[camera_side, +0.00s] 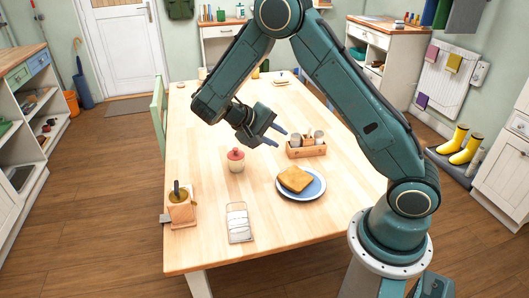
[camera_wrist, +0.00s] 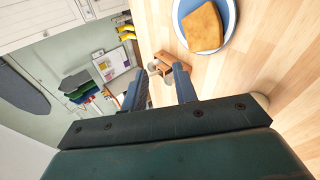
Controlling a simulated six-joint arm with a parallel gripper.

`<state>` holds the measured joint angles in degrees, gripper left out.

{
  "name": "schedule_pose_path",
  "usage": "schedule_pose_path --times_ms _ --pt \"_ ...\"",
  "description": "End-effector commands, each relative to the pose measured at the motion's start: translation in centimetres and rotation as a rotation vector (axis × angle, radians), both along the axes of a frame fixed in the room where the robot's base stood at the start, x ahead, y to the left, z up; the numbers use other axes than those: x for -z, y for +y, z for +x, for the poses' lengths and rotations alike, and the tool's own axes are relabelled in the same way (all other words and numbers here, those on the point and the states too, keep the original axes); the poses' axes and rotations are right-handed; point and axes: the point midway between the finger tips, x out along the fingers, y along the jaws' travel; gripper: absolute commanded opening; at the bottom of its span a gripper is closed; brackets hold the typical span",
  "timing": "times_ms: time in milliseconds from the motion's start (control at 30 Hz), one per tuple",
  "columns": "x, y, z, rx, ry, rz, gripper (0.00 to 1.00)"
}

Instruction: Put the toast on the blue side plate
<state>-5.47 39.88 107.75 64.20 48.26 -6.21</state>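The toast (camera_side: 295,179), a golden-brown square slice, lies on the blue side plate (camera_side: 315,190) on the table. In the wrist view the toast (camera_wrist: 203,27) rests on the same plate, whose blue surface and pale rim (camera_wrist: 181,30) show around it; the top is cut off by the frame. My gripper (camera_side: 281,138) is open and empty, above the table, up and to the left of the plate in the side view. Its two fingers (camera_wrist: 160,72) are spread apart in the wrist view, touching nothing.
A wooden caddy (camera_side: 306,151) with small containers stands behind the plate. The far table is mostly clear.

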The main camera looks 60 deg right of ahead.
Motion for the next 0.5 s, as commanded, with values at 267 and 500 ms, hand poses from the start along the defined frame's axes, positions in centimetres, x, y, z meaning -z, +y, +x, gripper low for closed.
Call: schedule_pose_path --times_ms 267,500 --pt "-1.1 0.2 -0.1 -0.014 -0.032 0.037 0.29" --pt "-3.9 1.1 -0.7 -0.059 -0.113 0.134 0.29"
